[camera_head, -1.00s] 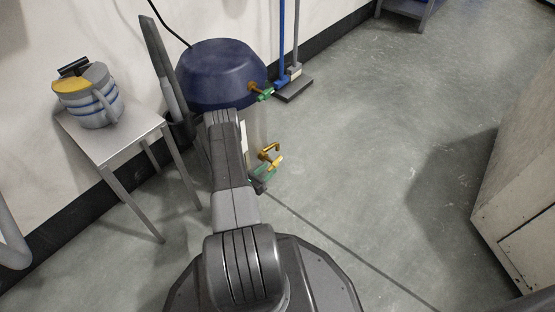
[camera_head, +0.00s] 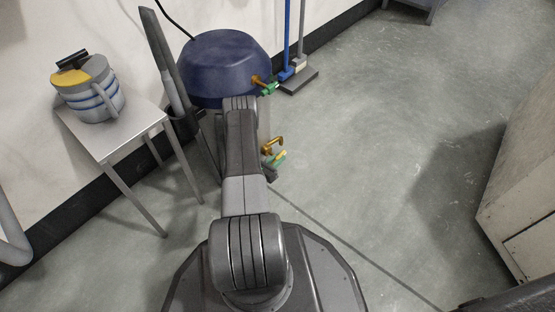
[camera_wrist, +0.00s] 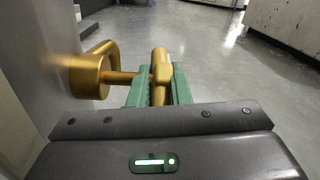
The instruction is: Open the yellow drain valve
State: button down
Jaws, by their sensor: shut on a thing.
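The yellow drain valve (camera_head: 273,146) is a brass-coloured tap low on the column under the blue tank. In the wrist view its round body and curved spout (camera_wrist: 90,76) are at the left, and a stem runs right to its lever handle (camera_wrist: 160,72). My gripper (camera_head: 276,161) is at the handle, below and right of the spout. In the wrist view my gripper (camera_wrist: 161,85) has green pads on both sides of the handle and is shut on it. The handle's lower end is hidden by the gripper.
The blue tank (camera_head: 222,68) has another tap with a green handle (camera_head: 269,88). A small metal table (camera_head: 125,137) with a striped jug (camera_head: 92,95) stands at the left. A broom head (camera_head: 299,80) is behind. A cabinet (camera_head: 520,210) stands right; the floor between is clear.

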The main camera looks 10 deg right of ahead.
jog(key=shift+t+h, duration=0.9)
jog(key=shift+h, duration=0.4)
jog(key=c, duration=1.3)
grip_release()
jog(key=shift+c, duration=0.2)
jog(key=shift+f, duration=0.1)
